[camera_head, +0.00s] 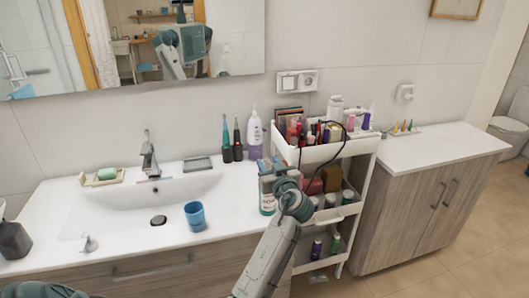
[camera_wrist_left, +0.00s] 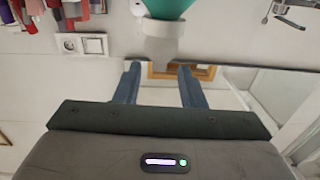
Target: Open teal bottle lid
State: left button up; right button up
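The teal bottle (camera_head: 267,206) stands upright on the counter, right of the basin near the front edge. In the head view its body looks white with a green label, and my gripper hides its top. In the left wrist view, which is upside down, the teal bottle (camera_wrist_left: 178,8) shows at the top edge with its pale grey lid (camera_wrist_left: 160,42) pointing down. My left gripper (camera_head: 270,167) is at the lid's height. In the wrist view the left gripper (camera_wrist_left: 160,70) is open, its fingers spread wider than the lid. Whether they touch it cannot be told.
A blue cup (camera_head: 195,216) stands left of the bottle. Toothbrushes (camera_head: 232,140) and a lotion bottle (camera_head: 254,135) stand behind. A white cart (camera_head: 333,152) full of cosmetics is close on the right. The right cabinet top (camera_head: 440,145) is mostly clear.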

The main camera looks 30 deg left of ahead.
aim_at(266, 160)
pick_arm(q)
jog(key=p+x, duration=0.1)
jog(key=x, duration=0.3)
jog(key=shift+w+a, duration=0.3)
grip_shut()
